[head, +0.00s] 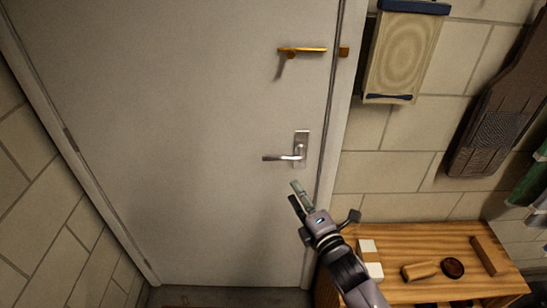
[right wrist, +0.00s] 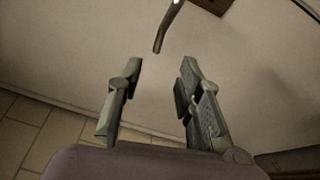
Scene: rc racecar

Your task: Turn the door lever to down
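The silver door lever (head: 284,157) sits on the right side of a grey door (head: 190,110) and points left, about level. Its backplate (head: 301,146) is upright behind it. My right gripper (head: 297,194) is just below the lever in the head view, apart from it. In the right wrist view the lever's free end (right wrist: 163,35) shows beyond the gap between the two fingers of my right gripper (right wrist: 160,66). The fingers are apart with nothing between them. My left gripper is in neither view.
An orange latch (head: 302,50) is higher on the door. A wooden bench (head: 440,240) with small blocks and a dark round item stands at lower right. A tan board (head: 405,50) and a dark bag-like item (head: 495,115) hang on the brick wall. The door's left part is clear.

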